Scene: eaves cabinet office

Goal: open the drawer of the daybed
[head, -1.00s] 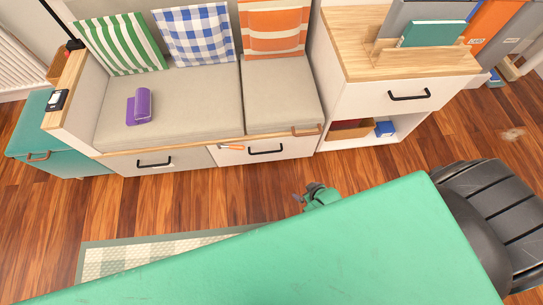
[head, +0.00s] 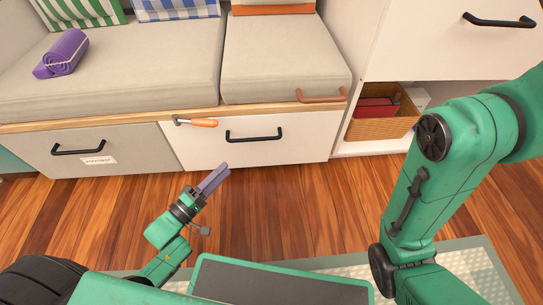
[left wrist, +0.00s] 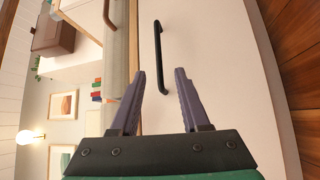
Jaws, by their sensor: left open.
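The daybed (head: 105,90) stands along the back with two closed drawer fronts. The right one is a white drawer (head: 300,150) with a black bar handle (head: 254,136). The left one is a greyish drawer (head: 130,158) with a black handle (head: 78,148) and a small label. My left gripper (head: 216,178) is open and empty, in front of and below the white drawer, left of its handle. In the left wrist view, the black handle (left wrist: 161,57) lies beyond the open fingertips (left wrist: 160,74), apart from them. My right arm is at the right; its gripper is out of view.
A copper handle (head: 320,97) is on the seat's edge. A white cabinet (head: 440,45) with a wicker basket (head: 385,117) stands right. The wooden floor before the drawers is clear.

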